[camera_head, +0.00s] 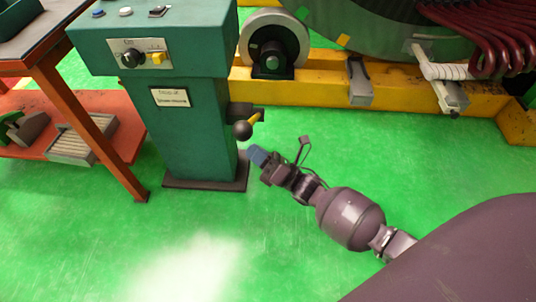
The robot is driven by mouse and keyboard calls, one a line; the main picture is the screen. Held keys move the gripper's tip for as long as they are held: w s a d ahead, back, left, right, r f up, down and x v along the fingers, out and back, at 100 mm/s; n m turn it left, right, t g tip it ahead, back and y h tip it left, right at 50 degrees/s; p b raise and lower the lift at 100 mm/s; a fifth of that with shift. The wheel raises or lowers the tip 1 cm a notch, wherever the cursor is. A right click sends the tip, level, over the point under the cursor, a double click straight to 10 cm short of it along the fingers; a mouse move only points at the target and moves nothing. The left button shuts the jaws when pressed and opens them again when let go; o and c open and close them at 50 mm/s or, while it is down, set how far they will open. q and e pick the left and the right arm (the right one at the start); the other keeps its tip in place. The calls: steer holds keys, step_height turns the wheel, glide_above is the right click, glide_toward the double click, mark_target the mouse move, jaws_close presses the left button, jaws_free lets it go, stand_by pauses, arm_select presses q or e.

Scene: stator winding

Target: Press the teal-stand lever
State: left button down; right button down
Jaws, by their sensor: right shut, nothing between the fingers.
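The teal stand (192,130) stands upright on a dark base plate left of centre. It has a knob panel and a label on its front. The lever (256,119) sticks out of a dark bracket on the stand's right side; it has a yellow shaft and a dark ball (242,131). My right gripper (257,155) reaches in from the lower right, its blue fingertips shut and empty. The fingertips are just below and to the right of the lever's ball and look apart from it. My left gripper is out of view.
A table with an orange leg (100,130) and a low orange shelf (118,152) stand at the left. A yellow beam (405,103) with a roller (274,42) and the large green machine (372,25) lie behind. The green floor (300,225) in front is clear.

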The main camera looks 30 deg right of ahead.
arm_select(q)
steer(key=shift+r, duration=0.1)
arm_select(e)
steer(key=shift+w+d+r, duration=0.2)
steer(key=shift+w+r, duration=0.3)
steer(key=shift+r, duration=0.1)
steer(key=shift+w+d+r, duration=0.15)
steer(key=shift+w+r, duration=0.3)
steer(key=shift+r, duration=0.1)
steer(key=shift+r, duration=0.1)
